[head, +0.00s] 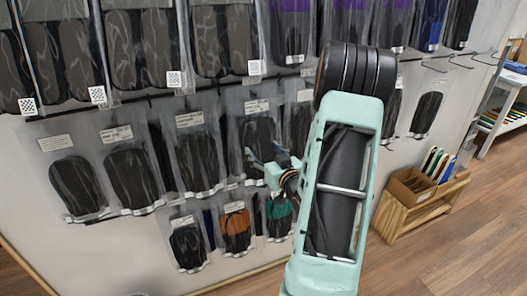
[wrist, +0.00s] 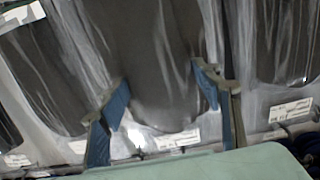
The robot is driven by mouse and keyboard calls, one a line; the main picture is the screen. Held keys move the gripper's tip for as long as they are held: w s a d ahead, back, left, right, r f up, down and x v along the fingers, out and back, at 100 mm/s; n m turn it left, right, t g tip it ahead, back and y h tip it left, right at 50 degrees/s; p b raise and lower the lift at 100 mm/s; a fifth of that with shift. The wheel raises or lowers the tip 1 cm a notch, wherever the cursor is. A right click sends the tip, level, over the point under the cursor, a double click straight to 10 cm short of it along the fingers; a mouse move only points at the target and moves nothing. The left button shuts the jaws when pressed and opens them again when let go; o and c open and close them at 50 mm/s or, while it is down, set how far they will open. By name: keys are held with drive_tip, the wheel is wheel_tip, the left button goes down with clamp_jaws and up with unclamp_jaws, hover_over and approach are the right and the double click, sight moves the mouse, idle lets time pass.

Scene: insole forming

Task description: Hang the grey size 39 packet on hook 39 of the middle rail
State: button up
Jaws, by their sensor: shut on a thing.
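A clear packet with a dark grey insole (head: 255,130) hangs upright in the middle row of the wall display. My gripper (head: 262,158) is at its lower part, reaching in from the right. In the wrist view my gripper's (wrist: 160,78) two blue-padded fingers stand at either side of a grey packet (wrist: 160,50), shut on it. A white label strip (wrist: 165,140) shows at that packet's lower edge. Its size print is too small to read. My arm hides part of the middle row, and I cannot make out hook numbers.
Similar packets hang close on both sides, such as a dark one (head: 197,155) to the left. Smaller packets, one orange (head: 236,230), hang below. Bare hooks (head: 445,62) show at the upper right. A wooden crate (head: 405,212) stands on the floor at the right.

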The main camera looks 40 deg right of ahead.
drive_tip(key=o, duration=1.3)
drive_tip(key=shift+c, duration=0.2)
